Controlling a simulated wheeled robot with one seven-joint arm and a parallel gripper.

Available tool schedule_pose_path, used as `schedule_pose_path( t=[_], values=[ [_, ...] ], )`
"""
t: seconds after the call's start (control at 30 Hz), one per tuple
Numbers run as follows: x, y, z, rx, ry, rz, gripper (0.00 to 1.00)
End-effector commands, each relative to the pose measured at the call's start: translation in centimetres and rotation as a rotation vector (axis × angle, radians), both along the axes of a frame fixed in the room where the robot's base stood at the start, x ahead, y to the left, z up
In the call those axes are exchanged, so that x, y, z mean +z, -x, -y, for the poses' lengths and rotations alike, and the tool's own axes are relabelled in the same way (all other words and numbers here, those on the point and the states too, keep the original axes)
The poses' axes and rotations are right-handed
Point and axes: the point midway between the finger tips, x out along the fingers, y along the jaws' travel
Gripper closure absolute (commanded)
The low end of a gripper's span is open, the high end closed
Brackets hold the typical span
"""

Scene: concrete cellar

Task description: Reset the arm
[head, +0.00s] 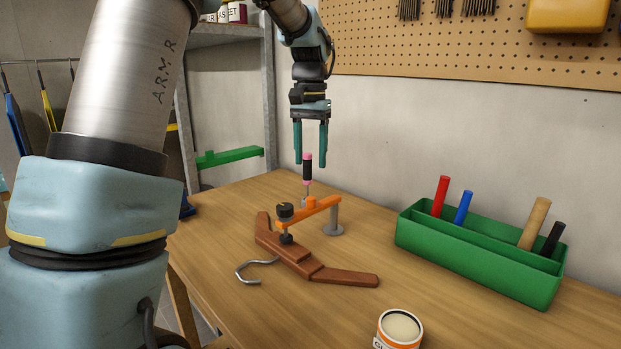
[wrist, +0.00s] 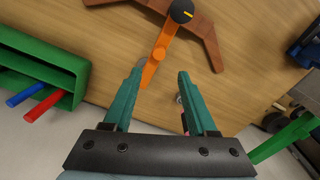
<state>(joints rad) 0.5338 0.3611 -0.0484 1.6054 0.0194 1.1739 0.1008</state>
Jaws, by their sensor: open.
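My gripper (head: 310,164) hangs fingers down above the back of the wooden workbench (head: 210,265), its two teal fingers apart with nothing between them. A tool with a black and pink handle (head: 307,170) stands upright just below the fingertips in the head view. In the wrist view the open gripper (wrist: 160,73) also shows, and a bit of pink peeks out beside the right finger. An orange clamp (head: 318,208) with a black knob lies over a brown wooden hanger-shaped piece (head: 340,277). The clamp also shows ahead of the fingers in the wrist view (wrist: 160,53).
A green tray (head: 480,264) with red, blue, tan and black handles stands at the right by the wall. A metal hook (head: 246,276) lies left of the brown piece. An open can (head: 399,331) stands at the front. A shelf post (head: 270,110) rises behind the bench.

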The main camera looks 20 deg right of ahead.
Motion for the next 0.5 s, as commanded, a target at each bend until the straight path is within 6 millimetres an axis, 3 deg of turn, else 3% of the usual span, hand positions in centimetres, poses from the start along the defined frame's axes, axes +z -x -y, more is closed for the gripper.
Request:
schedule_pose_path(
  t=[0.2, 0.5],
  values=[
    [1.35, 0.01, -0.01, 0.0, 0.0, 0.0, 0.42],
    [1.32, 0.02, -0.15, 0.003, 0.0, 0.0, 0.42]
  ],
)
